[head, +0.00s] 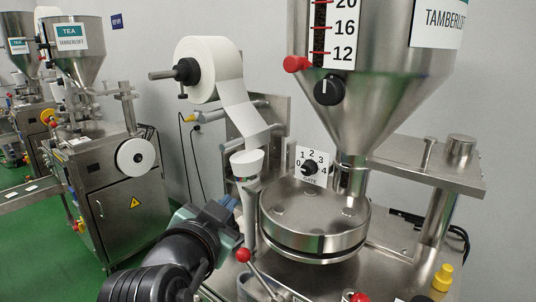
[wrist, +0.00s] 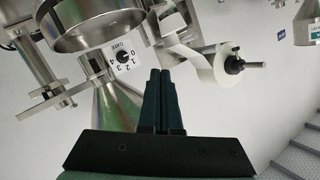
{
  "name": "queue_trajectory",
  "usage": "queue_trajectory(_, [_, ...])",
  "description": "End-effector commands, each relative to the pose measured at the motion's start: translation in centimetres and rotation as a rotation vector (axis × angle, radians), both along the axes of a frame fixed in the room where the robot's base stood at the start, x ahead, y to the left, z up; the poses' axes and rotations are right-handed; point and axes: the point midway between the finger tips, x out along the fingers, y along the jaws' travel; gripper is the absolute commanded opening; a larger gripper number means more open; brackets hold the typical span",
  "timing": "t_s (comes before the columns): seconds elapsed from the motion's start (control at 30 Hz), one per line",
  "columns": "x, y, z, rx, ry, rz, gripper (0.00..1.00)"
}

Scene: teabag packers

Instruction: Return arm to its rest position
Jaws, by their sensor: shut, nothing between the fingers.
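My arm reaches in from the bottom of the head view, ending in my gripper (head: 228,203) beside the teabag machine. The fingers overlap the area just left of the round steel drum (head: 313,222); I cannot tell whether they touch anything. In the wrist view, which looks upside down, my gripper (wrist: 160,73) has its two dark fingers together with nothing between them. The dial marked GATE (wrist: 124,56) lies beyond the fingertips there, and the dial (head: 309,167) also shows in the head view.
A paper roll (head: 215,69) on a spindle stands above and left of the drum. A steel hopper (head: 380,80) rises at right. Other machines stand left on green floor (head: 40,240).

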Motion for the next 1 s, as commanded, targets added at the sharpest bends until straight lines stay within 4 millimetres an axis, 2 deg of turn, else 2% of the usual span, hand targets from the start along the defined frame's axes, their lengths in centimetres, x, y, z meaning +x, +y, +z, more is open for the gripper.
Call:
queue_trajectory(0.03, [-0.6,-1.1,3.9,-0.039,-0.113,0.038,0.00])
queue_trajectory(0.13, [-3.0,-2.8,11.0,-0.153,-0.338,0.090,0.00])
queue_trajectory(0.2, [-5.5,-4.1,15.5,-0.239,-0.491,0.095,0.00])
queue_trajectory(0.3, [-9.6,-5.7,20.8,-0.355,-0.683,0.071,0.00])
queue_trajectory(0.4, [-13.5,-6.9,24.5,-0.451,-0.830,0.027,0.00])
queue_trajectory(0.5, [-16.3,-7.6,26.6,-0.516,-0.925,-0.012,0.00])
queue_trajectory(0.6, [-17.8,-8.0,27.6,-0.549,-0.972,-0.035,0.00])
queue_trajectory(1.0, [-18.1,-8.0,27.8,-0.559,-0.983,-0.041,0.00])
